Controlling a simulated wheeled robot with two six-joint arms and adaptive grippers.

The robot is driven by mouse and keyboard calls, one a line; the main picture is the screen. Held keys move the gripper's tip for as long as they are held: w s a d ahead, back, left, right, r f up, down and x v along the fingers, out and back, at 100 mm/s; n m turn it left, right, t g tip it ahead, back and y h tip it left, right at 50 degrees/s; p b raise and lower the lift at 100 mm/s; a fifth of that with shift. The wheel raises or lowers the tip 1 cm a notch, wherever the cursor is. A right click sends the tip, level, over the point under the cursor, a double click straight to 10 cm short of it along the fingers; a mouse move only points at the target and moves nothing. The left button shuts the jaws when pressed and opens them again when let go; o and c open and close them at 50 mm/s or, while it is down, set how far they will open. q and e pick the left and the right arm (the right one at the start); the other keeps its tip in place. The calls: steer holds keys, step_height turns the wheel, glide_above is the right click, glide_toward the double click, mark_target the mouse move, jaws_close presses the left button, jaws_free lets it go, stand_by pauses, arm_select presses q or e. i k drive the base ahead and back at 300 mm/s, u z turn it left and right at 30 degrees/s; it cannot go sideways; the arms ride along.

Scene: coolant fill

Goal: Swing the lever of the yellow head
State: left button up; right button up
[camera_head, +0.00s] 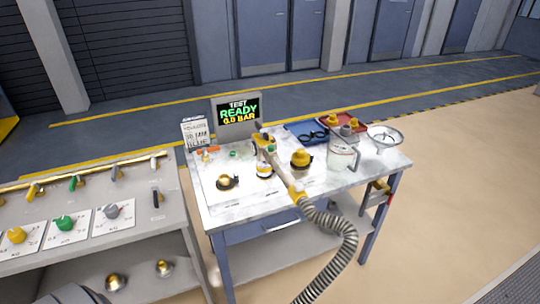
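A yellow round head (16,236) sits on a white card at the left bench. A yellow lever-like piece (33,190) is behind it near the rail. Which way any lever points is too small to tell. Neither of my grippers is in view.
A screen (237,115) reads "TEST READY 0.0 BAR". The table also holds a yellow-topped black fitting (300,158), a clear jug (343,155), a red tray (331,120) and a funnel (385,135). A green head (65,223) and a grey head (112,211) sit on the left bench.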

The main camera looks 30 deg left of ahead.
mark_target(264, 135)
steer(key=u, duration=0.55)
steer(key=k, duration=0.65)
steer(key=u, duration=1.05)
steer(key=i, duration=1.5)
steer(key=z, duration=0.7)
